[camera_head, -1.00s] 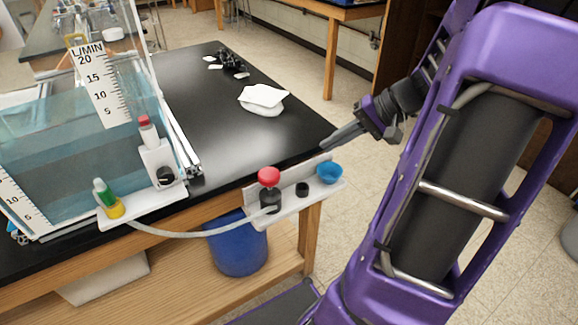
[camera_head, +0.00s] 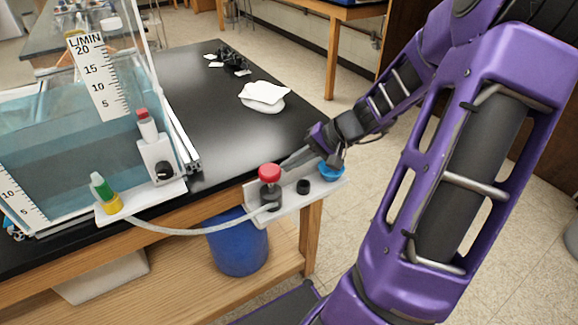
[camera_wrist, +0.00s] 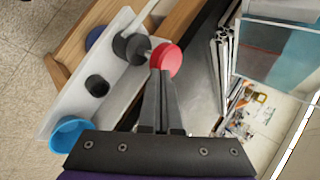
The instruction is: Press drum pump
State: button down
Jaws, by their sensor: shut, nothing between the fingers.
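The drum pump is a round red knob (camera_head: 269,171) on a black body (camera_head: 270,197). It stands upright at the left end of a white shelf (camera_head: 311,194) on the table's front edge. A hose joins it on the left. My gripper (camera_head: 287,164) is shut and empty, its fingertips just right of the red knob at about its height. In the wrist view the fingertips (camera_wrist: 161,74) overlap the lower edge of the red knob (camera_wrist: 167,58). I cannot tell whether they touch it.
A black cap (camera_head: 303,187) and a blue cup (camera_head: 331,172) share the shelf, close under my gripper. The water tank (camera_head: 100,130) with flow scales stands at the left. A white cloth (camera_head: 263,95) lies farther back on the black tabletop. A blue bin (camera_head: 237,245) is below.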

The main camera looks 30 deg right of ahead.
jog(key=shift+w+a+f, duration=0.25)
jog(key=shift+f, duration=0.1)
notch_tip(320, 180, down, 5)
jog(key=b, duration=0.4)
jog(key=shift+f, duration=0.1)
dwell(0.3)
